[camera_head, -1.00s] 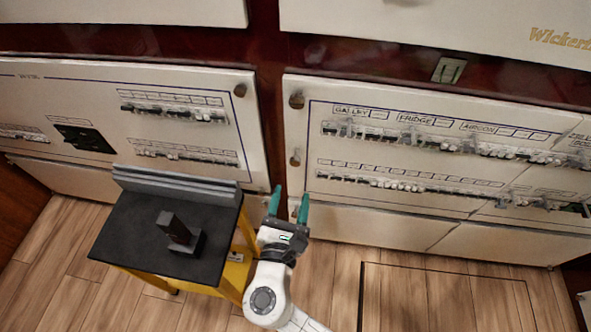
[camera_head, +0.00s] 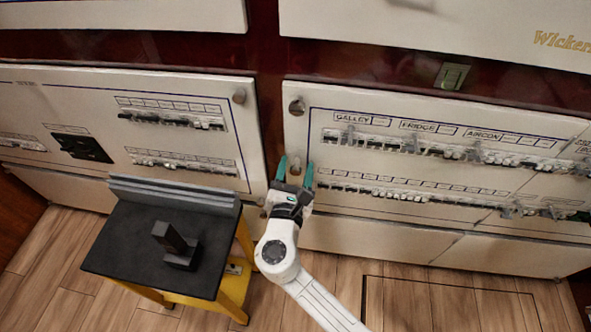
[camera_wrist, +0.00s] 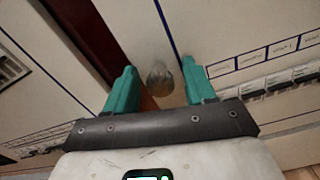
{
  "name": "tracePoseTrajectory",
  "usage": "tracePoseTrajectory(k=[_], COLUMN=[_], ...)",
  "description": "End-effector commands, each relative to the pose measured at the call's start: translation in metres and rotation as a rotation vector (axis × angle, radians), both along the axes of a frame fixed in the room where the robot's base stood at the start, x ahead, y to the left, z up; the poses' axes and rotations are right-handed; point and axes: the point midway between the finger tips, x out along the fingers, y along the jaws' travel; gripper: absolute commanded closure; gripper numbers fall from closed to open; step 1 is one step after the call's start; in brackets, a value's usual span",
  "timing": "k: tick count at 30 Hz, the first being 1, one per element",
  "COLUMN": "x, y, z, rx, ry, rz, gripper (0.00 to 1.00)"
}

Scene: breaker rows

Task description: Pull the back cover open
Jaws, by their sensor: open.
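The right-hand cream panel (camera_head: 400,222) carries breaker rows and looks closed against the dark red frame. It has a round metal knob (camera_head: 297,106) at its upper left corner. A second knob (camera_head: 296,169) lower on the same edge shows between my fingers. My gripper (camera_head: 295,163) has green fingers and is open at that lower knob. In the wrist view a round knob (camera_wrist: 160,78) sits between the open fingertips (camera_wrist: 158,69), with gaps on both sides. I cannot tell whether either finger touches it. Nothing is held. I cannot tell which panel is the back cover.
A yellow-framed cart (camera_head: 128,238) with a black top stands at the left, bearing a dark block-shaped device (camera_head: 176,246). The left breaker panel (camera_head: 90,100) stands behind it. Wooden floor (camera_head: 420,300) is open at the lower right.

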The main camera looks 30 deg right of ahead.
Motion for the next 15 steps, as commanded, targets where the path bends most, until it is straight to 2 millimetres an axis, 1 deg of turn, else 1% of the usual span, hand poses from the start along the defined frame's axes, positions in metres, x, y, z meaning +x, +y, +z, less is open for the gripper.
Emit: tracePoseTrajectory(k=[5,15], x=[-0.0001,-0.0002], y=[-0.0001,0.0000], z=[0.0001,0.0000], rx=[0.000,0.000], ry=[0.000,0.000], rz=[0.000,-0.001], gripper=[0.45,0.77])
